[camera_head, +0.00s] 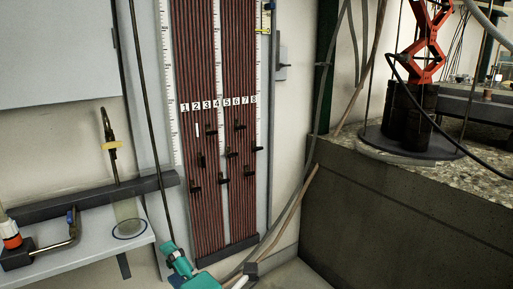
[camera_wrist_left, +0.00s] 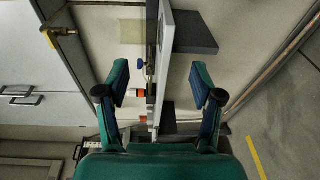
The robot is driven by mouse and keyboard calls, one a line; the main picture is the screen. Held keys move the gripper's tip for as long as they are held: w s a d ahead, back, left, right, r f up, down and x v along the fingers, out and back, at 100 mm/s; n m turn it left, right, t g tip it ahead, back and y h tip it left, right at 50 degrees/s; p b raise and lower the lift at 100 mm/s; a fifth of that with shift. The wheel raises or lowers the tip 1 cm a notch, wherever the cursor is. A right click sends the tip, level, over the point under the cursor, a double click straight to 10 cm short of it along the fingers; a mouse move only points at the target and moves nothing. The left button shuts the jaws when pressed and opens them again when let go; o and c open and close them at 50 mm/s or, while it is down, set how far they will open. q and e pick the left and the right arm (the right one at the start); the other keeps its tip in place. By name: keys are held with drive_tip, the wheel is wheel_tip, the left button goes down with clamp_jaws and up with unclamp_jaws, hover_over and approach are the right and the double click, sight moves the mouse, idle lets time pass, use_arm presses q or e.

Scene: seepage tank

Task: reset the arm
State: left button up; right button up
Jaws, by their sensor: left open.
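My left gripper (camera_head: 200,268) shows as a teal shape at the bottom of the head view, in front of the foot of the tube board; most of it is cut off by the lower edge. In the left wrist view the left gripper (camera_wrist_left: 160,82) is open, its two teal fingers with dark pads spread wide and nothing held between them. A white shelf and a small valve with an orange-red cap (camera_wrist_left: 136,95) show behind the gap between the fingers, apart from them. My right gripper is in neither view.
The striped tube board (camera_head: 215,145) with numbered labels and several dark valves stands upright mid-view. A shelf (camera_head: 80,255) at left holds a glass cylinder (camera_head: 128,218) and a red-capped fitting (camera_head: 10,236). A concrete tank (camera_head: 400,215) with a red jack (camera_head: 426,40) fills the right. Hoses hang between.

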use_arm(q)
drive_tip(key=w+a+f+m+g+h+p, duration=0.1)
drive_tip(key=w+a+f+m+p, duration=0.15)
drive_tip(key=a+f, duration=0.6)
drive_tip(key=w+a+f+m+g+h+p, duration=0.2)
drive_tip(key=a+f+m, duration=0.2)
drive_tip(key=f, duration=0.9)
drive_tip(key=s+d+f+m+g+h, duration=0.1)
drive_tip(key=s+d+f+m+h, duration=0.1)
drive_tip(key=s+f+m+h, duration=0.3)
drive_tip(key=s+d+f+m+g+h+p, duration=0.1)
drive_tip(key=s+d+f+g, duration=0.15)
drive_tip(key=f, duration=0.45)
drive_tip(key=s+d+f+m+g+h, duration=0.1)
drive_tip(key=s+d+f+m+h, duration=0.1)
drive_tip(key=s+f+m, duration=0.3)
drive_tip(key=s+d+f+m+g+h, duration=0.3)
drive_tip(key=s+d+m+g+h, duration=0.2)
drive_tip(key=s+d+m, duration=0.35)
wheel_tip(320, 180, up, 39)
drive_tip(key=s+n+p, duration=0.1)
drive_tip(key=p, duration=3.7)
drive_tip(key=shift+s+f, duration=0.2)
drive_tip(key=shift+s, duration=0.1)
